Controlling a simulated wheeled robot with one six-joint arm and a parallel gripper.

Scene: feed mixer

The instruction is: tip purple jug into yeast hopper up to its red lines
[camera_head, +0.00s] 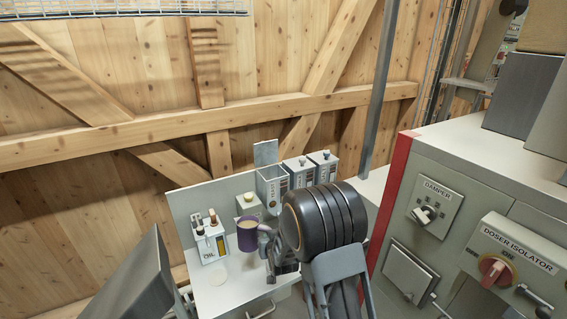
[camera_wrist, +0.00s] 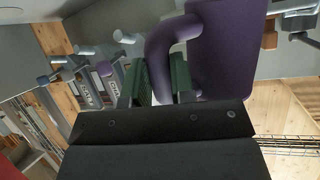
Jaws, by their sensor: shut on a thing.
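The purple jug (camera_head: 247,238) is held above the white worktop, close to upright, with pale cream contents showing at its mouth. In the wrist view the jug (camera_wrist: 225,50) fills the upper right. My gripper (camera_head: 268,240) is shut on the jug's handle; in the wrist view the green fingers of my gripper (camera_wrist: 162,84) sit on either side of the handle. A hopper with a raised lid (camera_head: 272,188) stands behind and right of the jug, apart from it. I cannot read its label clearly, and its red lines cannot be made out.
Two closed hoppers (camera_head: 312,172) stand right of the open one. An oil unit (camera_head: 208,240) stands left of the jug, and a small box with a yellow knob (camera_head: 248,204) behind it. A round pale disc lies on the worktop (camera_head: 238,290). A grey cabinet (camera_head: 450,200) is at right.

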